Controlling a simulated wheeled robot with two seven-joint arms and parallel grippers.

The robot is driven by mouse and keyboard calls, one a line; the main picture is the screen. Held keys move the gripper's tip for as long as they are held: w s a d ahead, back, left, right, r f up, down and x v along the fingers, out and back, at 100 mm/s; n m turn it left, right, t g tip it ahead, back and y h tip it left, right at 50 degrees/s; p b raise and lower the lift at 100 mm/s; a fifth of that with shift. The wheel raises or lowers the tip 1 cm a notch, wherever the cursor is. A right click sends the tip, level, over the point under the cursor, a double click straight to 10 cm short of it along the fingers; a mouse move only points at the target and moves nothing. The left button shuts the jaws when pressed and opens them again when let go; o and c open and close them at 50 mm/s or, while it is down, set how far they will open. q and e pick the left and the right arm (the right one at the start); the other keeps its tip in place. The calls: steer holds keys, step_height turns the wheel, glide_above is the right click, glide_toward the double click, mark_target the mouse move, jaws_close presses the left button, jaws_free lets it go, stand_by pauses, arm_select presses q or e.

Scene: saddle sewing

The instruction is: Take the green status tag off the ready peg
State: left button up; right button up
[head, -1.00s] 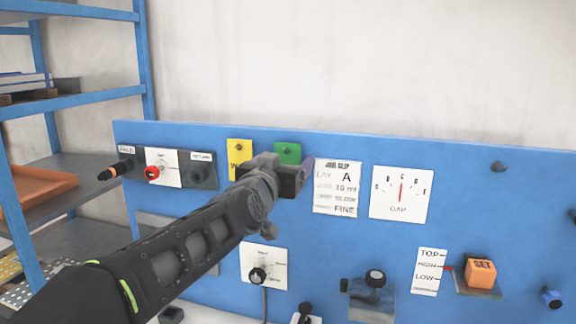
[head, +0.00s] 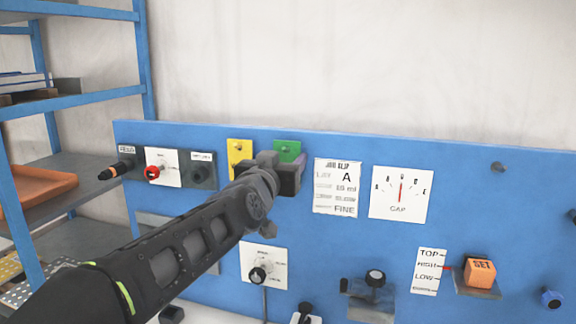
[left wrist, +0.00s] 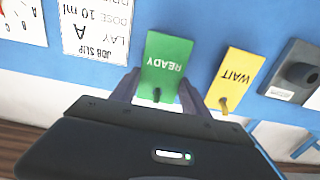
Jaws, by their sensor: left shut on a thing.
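The green READY tag (head: 288,147) hangs on its peg near the top edge of the blue panel. My right gripper is not in view.
A yellow WAIT tag (head: 239,149) hangs on a peg just left of the green one. The job slip (head: 338,187) and gap dial (head: 400,194) are to the right. A red knob (head: 152,172) is at the left. Blue shelving (head: 145,60) stands beyond the panel's left end.

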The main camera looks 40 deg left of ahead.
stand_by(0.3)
arm_select(q)
steer(key=shift+s+d+r, duration=0.2)
steer(key=shift+s, duration=0.25)
steer(key=shift+s, duration=0.15)
steer(key=shift+b+v, duration=0.4)
steer(key=shift+v, duration=0.4)
steer(key=shift+r, duration=0.15)
steer(key=shift+s, duration=0.1)
steer(key=b+v, duration=0.2)
steer(key=v, duration=0.4)
steer(key=shift+b, duration=0.3)
stand_by(0.3)
